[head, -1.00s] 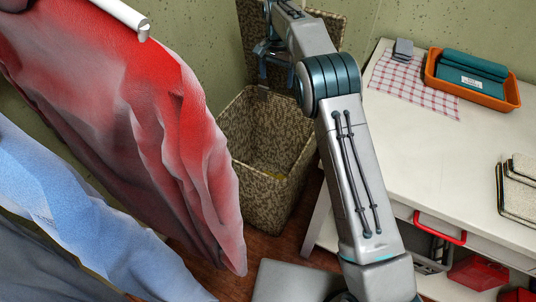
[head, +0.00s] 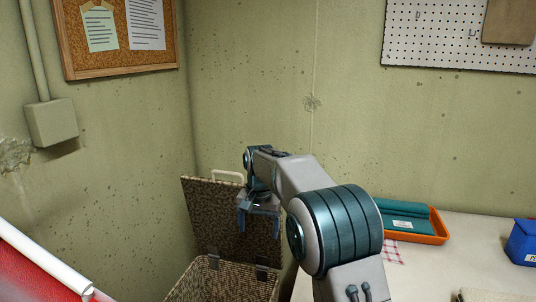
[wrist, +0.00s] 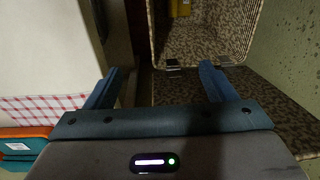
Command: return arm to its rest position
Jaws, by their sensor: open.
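My gripper (head: 259,232) is open, with nothing between its fingers, in front of the raised lid (head: 205,222) of the wicker hamper. My arm reaches up from the lower right of the head view and bends down at the wrist. In the wrist view my gripper (wrist: 160,78) shows two blue fingers spread apart, with the hamper (wrist: 205,45) beyond them. The hamper's body (head: 225,285) shows only in part at the bottom of the head view. Its lid stands open against the wall corner.
A white table (head: 470,230) stands at the right, with an orange tray (head: 437,238) holding a teal item and a blue box (head: 523,243) on it. A white rail (head: 45,262) with red cloth is at lower left. A corkboard (head: 75,45) and pegboard (head: 450,40) hang on the walls.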

